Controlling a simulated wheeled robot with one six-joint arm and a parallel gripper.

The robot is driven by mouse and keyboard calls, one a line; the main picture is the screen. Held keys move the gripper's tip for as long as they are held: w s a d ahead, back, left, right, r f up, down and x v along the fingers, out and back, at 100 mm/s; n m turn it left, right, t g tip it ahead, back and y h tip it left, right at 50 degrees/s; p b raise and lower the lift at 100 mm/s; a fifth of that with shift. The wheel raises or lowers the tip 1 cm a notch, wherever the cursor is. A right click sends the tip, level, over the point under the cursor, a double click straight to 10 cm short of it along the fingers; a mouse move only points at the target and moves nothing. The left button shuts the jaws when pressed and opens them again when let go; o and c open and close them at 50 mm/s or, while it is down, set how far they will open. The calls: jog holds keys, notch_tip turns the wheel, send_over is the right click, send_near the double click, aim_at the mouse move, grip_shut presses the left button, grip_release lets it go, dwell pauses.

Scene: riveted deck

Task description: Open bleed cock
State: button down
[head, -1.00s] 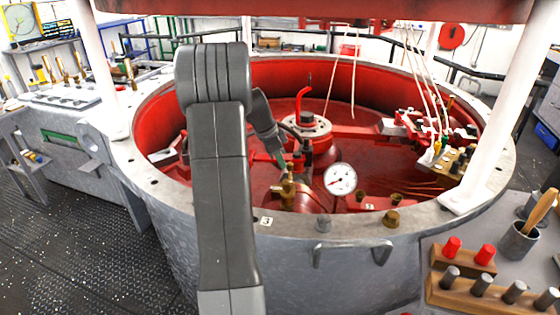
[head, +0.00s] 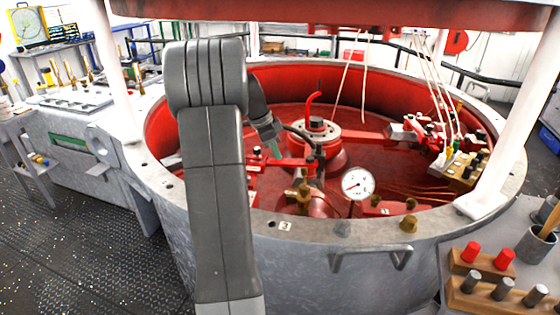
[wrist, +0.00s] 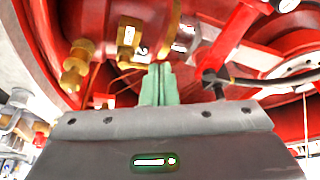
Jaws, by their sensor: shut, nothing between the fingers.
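A brass cock (head: 303,193) stands on a red dome inside the near rim of the round red-lined vessel (head: 290,232), left of the white dial gauge (head: 357,184). I cannot tell for certain that it is the bleed cock. My gripper (head: 276,152) is above the red interior, up and left of this brass cock and apart from it. In the wrist view, my green fingers (wrist: 160,82) are shut together and empty. Beyond them are a brass fitting (wrist: 76,66) at left and a square brass piece (wrist: 129,38) near a tag reading 2.
The vessel's grey rim carries a tag reading 3 (head: 285,226) and a brass knob (head: 409,223). A red bent pipe (head: 312,105) rises from the central hub. A bench with wooden peg blocks (head: 495,292) is at right. Open deck floor (head: 90,240) is at left.

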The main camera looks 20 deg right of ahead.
jog(key=v, duration=0.4)
jog(key=shift+f, duration=0.1)
